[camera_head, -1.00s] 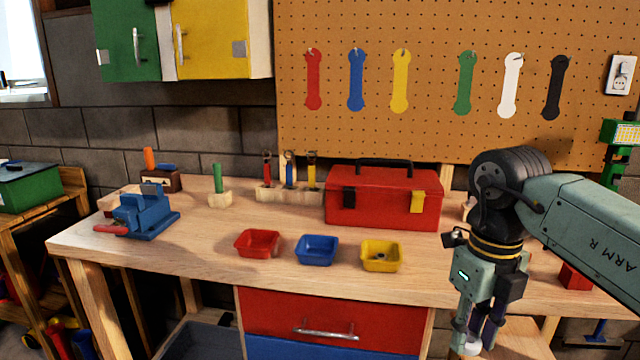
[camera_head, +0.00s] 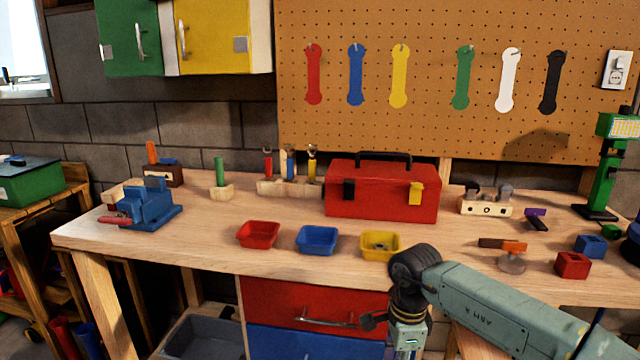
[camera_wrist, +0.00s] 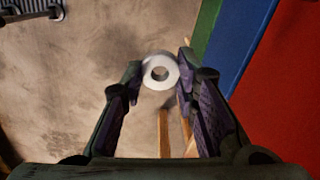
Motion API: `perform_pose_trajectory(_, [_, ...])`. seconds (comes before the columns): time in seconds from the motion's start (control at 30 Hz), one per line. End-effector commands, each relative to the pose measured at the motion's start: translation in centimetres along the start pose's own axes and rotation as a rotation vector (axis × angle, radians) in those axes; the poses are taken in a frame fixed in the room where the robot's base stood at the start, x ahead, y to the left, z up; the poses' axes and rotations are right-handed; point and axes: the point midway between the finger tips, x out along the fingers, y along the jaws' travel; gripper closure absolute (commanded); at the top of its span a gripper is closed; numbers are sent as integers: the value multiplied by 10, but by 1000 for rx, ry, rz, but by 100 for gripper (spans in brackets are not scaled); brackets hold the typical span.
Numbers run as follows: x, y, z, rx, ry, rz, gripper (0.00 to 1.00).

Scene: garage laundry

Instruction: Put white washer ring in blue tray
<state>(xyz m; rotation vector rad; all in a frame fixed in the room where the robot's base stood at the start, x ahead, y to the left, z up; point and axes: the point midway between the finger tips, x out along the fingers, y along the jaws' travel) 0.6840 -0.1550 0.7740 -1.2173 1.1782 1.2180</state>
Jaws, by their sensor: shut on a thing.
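The blue tray (camera_head: 317,251) stands on the workbench between the red tray (camera_head: 258,245) and the yellow tray (camera_head: 366,256). It looks empty. My gripper (camera_wrist: 160,70) is shut on the white washer ring (camera_wrist: 160,83), which sits between its fingertips in the wrist view, its hole facing the camera. In the head view, my gripper's body is in front of the bench, below its top and to the right of the blue tray. Its fingers and the ring are cut off by the bottom edge there.
The bench front edge and the drawers (camera_head: 300,300) are close to my gripper. In the wrist view, coloured panels (camera_wrist: 285,75) are at right and floor lies below. A red toolbox (camera_head: 380,190) stands behind the trays. The yellow tray holds a small grey thing (camera_head: 380,246).

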Motion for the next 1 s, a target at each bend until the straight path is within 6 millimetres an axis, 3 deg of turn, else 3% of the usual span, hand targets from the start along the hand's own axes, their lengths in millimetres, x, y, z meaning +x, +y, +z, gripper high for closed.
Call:
perform_pose_trajectory(0.03, [28,-6,16,-144,-4,6,85])
perform_pose_trajectory(0.2, [112,-14,64,-653,1,13,85])
perform_pose_trajectory(0.4, [192,-6,117,-1184,2,22,85])
perform_pose_trajectory(0.5, [218,1,135,-1370,2,24,85])
perform_pose_trajectory(0.63, [238,6,148,-1511,1,25,85])
perform_pose_trajectory(0.8, [274,-5,152,-1563,0,32,85])
perform_pose_trajectory(1.0, [287,-13,150,-1556,2,24,85])
